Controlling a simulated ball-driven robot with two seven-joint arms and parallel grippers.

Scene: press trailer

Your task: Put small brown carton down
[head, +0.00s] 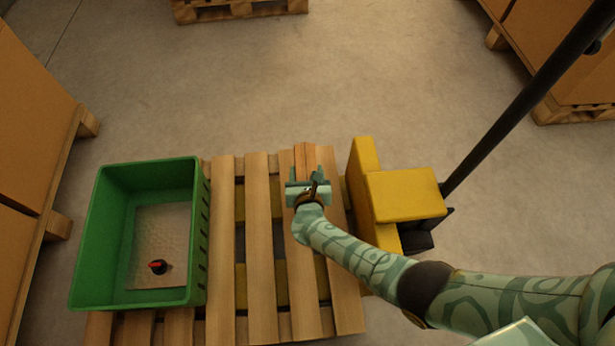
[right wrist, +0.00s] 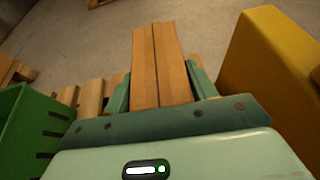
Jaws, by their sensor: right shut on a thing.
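The small brown carton (right wrist: 158,62) is between the fingers of my right gripper (right wrist: 160,95) in the right wrist view, with a dark seam along its middle. In the head view my right gripper (head: 305,178) is over the right part of the wooden pallet (head: 262,290), and the carton (head: 304,157) shows just beyond the fingers. The gripper is shut on the carton. Whether the carton touches the slats below cannot be told, as the hand hides its underside. My left gripper is not in view.
A green crate (head: 82,250) stands on the pallet's left, holding a flat light-brown piece (head: 160,225) and a small black-and-red object (head: 158,267). A yellow pallet jack (head: 405,194) with a black handle (head: 520,110) stands close right. Slats between crate and gripper are bare.

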